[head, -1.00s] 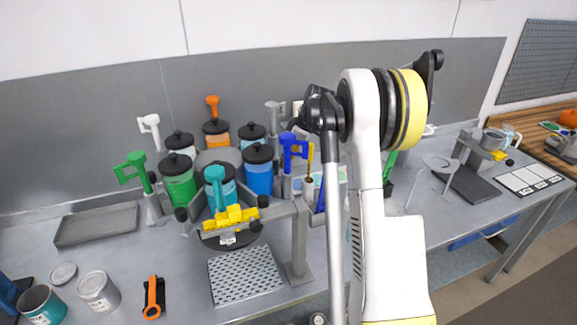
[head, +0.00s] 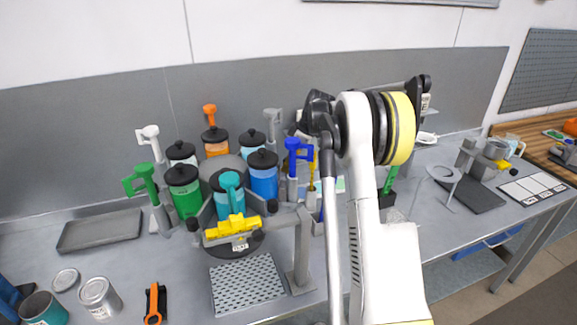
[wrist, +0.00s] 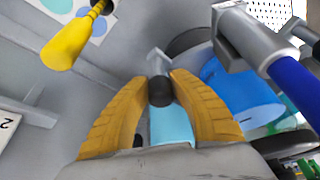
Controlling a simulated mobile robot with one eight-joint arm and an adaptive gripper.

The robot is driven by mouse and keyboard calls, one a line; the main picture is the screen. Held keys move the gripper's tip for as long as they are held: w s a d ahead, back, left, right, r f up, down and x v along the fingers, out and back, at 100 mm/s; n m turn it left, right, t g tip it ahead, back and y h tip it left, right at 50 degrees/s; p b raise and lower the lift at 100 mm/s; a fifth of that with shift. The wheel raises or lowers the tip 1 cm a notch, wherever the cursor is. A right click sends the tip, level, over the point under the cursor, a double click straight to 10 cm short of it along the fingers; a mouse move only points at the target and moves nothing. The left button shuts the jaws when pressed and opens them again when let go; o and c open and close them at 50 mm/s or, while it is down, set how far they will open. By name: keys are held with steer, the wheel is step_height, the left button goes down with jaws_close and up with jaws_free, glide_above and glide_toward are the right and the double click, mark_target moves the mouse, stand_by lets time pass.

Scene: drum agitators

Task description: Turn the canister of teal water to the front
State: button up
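A carousel of lidded canisters stands on the bench in the head view. An orange one (head: 216,147) and paler ones (head: 252,142) are behind. My gripper (wrist: 161,80) has its yellow fingers spread on either side of a black ball knob (wrist: 160,91) in the wrist view; contact is unclear. A pale-teal surface (wrist: 171,125) shows below the knob.
Cans (head: 99,297) stand front left. A grey tray (head: 99,231) lies left.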

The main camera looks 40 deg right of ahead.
steer(key=o, duration=0.3)
steer(key=shift+w+a, duration=0.1)
steer(key=shift+a, duration=0.05)
steer(key=shift+o, duration=0.2)
steer(key=shift+r, duration=0.15)
steer(key=v, duration=1.1)
steer(key=shift+r, duration=0.35)
